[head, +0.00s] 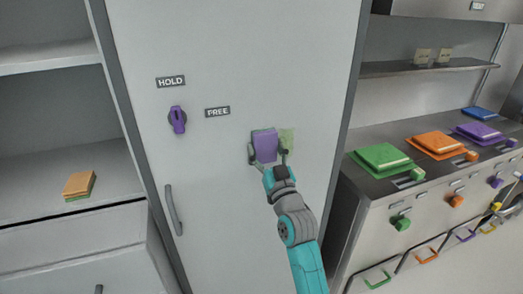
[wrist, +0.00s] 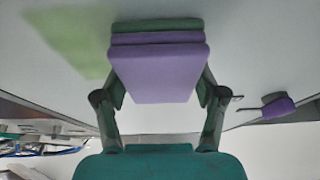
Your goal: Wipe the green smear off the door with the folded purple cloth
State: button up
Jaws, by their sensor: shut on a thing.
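My gripper (head: 268,154) is shut on the folded purple cloth (head: 265,144), one finger on each side of it. It holds the cloth up at the pale grey door (head: 230,50); I cannot tell whether it touches. The green smear (head: 288,137) shows on the door just right of the cloth, and the cloth may hide part of it. In the wrist view, the cloth (wrist: 160,78) sits between the fingers, and its layer nearest the door looks dark green. The smear (wrist: 70,42) shows there at the upper left.
A purple knob (head: 177,119) sits between HOLD (head: 170,82) and FREE (head: 217,112) labels. The door handle (head: 173,210) is at lower left. An orange and green folded stack (head: 79,185) lies on the left shelf. Coloured pads, including a green one (head: 383,157), lie on the right counter.

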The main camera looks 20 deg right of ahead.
aim_at(294, 136)
jog(key=shift+d+f, duration=0.1)
jog(key=shift+d, duration=4.9)
jog(key=shift+a, duration=0.1)
jog(key=shift+w+a, duration=0.1)
jog(key=shift+a, duration=3.35)
jog(key=a, duration=0.6)
jog(key=shift+s+a, duration=0.2)
jog(key=shift+a, duration=0.15)
jog(key=shift+s, duration=3)
jog(key=shift+s, duration=0.1)
jog(key=shift+s, duration=1.4)
